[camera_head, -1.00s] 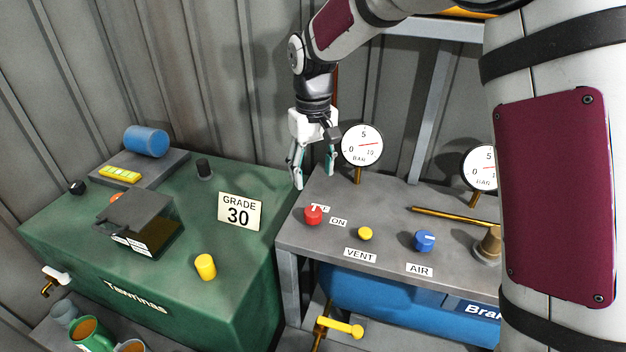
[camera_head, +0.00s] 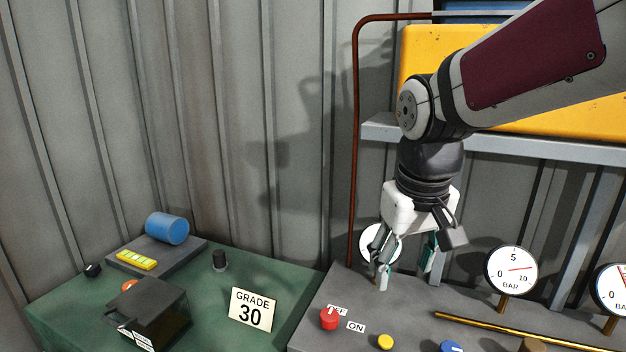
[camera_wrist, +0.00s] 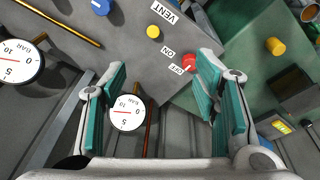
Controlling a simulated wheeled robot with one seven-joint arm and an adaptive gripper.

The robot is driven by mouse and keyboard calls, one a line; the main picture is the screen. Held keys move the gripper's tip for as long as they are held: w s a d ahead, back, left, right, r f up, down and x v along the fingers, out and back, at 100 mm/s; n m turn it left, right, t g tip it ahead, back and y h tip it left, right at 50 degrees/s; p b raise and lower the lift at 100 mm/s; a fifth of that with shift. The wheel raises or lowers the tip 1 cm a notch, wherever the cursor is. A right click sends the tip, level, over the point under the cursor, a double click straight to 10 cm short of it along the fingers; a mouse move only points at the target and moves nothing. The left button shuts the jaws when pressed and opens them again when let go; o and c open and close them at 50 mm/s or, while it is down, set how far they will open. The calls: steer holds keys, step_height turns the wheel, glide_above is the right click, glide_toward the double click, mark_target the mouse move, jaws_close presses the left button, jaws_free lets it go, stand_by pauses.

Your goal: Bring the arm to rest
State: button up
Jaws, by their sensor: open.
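My gripper (camera_head: 405,268) hangs fingers-down above the back of the grey bench (camera_head: 400,305) in the head view. Its teal-padded fingers are spread apart with nothing between them that they hold. A white gauge (camera_head: 378,243) shows partly behind the fingers. The wrist view shows the open fingers (camera_wrist: 163,105) with that gauge (camera_wrist: 126,113) seen between them, beyond the pads. The red OFF/ON knob (camera_head: 329,318) stands on the bench, in front of and to the left of the gripper, apart from it.
A BAR gauge (camera_head: 512,269) and a brass rod (camera_head: 500,328) are right of the gripper. A yellow knob (camera_head: 385,342) is near the front. The green cabinet (camera_head: 80,310) at left bears a GRADE 30 sign (camera_head: 253,310). A yellow tank (camera_head: 415,65) on a shelf (camera_head: 500,145) is behind my arm.

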steer(key=s+d+m+t, duration=0.1)
steer(key=s+d, duration=0.1)
steer(key=s, duration=0.6)
steer(key=s+d+m+t, duration=0.1)
steer(key=s+d, duration=0.2)
steer(key=s, duration=0.5)
steer(key=shift+s+d+f+m, duration=0.2)
steer(key=shift+d+m, duration=0.1)
steer(key=shift+d, duration=0.05)
steer(key=shift+d, duration=0.1)
